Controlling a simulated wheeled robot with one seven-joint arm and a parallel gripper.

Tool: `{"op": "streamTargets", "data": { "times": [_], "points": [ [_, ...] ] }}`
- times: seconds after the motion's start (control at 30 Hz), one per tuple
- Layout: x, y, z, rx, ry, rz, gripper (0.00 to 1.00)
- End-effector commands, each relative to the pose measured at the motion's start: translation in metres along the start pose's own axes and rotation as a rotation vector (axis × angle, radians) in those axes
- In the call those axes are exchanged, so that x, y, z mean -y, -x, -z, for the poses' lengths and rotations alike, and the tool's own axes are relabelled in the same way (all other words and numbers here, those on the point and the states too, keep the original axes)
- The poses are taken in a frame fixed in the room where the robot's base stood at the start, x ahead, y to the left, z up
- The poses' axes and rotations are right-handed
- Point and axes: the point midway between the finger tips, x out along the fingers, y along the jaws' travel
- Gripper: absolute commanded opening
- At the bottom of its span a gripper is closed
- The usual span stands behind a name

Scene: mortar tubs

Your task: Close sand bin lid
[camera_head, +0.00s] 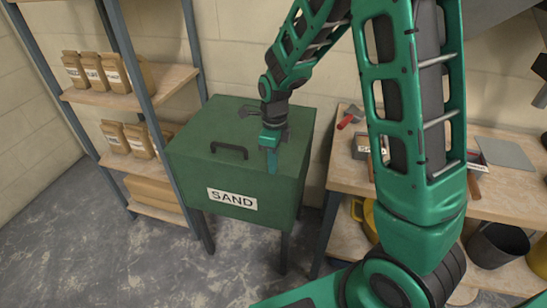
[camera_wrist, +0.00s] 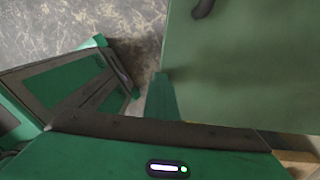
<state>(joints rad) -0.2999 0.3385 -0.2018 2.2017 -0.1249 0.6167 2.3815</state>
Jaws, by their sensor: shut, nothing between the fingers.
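The sand bin (camera_head: 178,172) is a green box on dark legs with a white SAND label (camera_head: 232,199) on its front. Its green lid (camera_head: 225,117) lies flat over the top, with no gap visible from here. A black handle (camera_head: 229,150) stands near the lid's front edge. My gripper (camera_head: 271,165) points down at the front right of the lid, right of the handle, with its fingers together and empty. In the wrist view, the finger (camera_wrist: 160,98) is beside the edge of the green lid (camera_wrist: 245,70); whether it touches cannot be told.
A shelf rack (camera_head: 128,75) with several brown bags stands left of the bin. A wooden workbench (camera_head: 480,203) with tools is at the right, with buckets (camera_head: 497,244) below it. The grey floor (camera_head: 110,260) in front of the bin is clear.

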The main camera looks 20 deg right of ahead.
Motion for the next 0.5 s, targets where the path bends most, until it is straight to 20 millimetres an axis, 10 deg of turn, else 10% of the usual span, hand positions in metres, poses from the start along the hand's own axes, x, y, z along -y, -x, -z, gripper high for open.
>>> {"op": "streamTargets", "data": {
  "times": [0.27, 0.5],
  "points": [
    [-0.006, -0.002, 0.004, -0.02, 0.001, -0.025, 0.0],
    [-0.006, 0.05, 0.009, 0.007, -0.007, 0.006, 0.0]
  ]
}}
